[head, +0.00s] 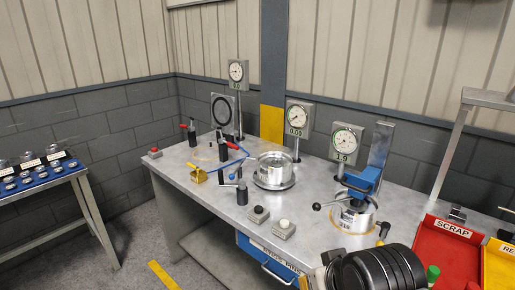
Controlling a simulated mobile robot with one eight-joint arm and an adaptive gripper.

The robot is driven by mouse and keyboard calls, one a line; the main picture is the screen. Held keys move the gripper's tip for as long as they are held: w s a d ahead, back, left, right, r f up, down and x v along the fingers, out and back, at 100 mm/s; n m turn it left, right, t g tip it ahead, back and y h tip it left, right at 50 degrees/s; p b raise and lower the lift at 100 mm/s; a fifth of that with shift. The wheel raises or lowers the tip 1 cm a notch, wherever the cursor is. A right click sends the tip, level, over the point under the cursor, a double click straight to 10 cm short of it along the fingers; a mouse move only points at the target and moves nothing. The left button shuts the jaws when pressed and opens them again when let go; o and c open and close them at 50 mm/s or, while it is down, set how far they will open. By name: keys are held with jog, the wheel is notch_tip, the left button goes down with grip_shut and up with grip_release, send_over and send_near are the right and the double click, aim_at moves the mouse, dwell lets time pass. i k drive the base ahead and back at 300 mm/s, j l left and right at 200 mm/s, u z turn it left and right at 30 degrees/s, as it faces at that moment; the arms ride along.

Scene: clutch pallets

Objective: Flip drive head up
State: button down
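No part in view is labelled as the drive head. A blue block (365,180) sits on the right station in front of an upright grey plate (381,145), above a round metal fixture (354,217) with a black-knobbed lever (317,206). The block looks tilted; I cannot tell whether it is hinged. A thin blue arm (232,161) reaches across the left station, beside dark upright posts. My dark arm covers the bottom right of the view. My gripper's fingers cannot be made out.
A round metal part (274,171) stands mid-bench (205,158). Dial gauges line the back. A red SCRAP bin (447,249) and a yellow bin (498,265) are at right. A parts rack (40,178) stands left.

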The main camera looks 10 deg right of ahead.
aim_at(360, 186)
jog(key=l+z, duration=0.35)
jog(key=i+l+z, duration=0.15)
jog(key=l+z, duration=0.2)
jog(key=i+l+z, duration=0.15)
jog(key=z, duration=0.2)
jog(key=l, duration=0.1)
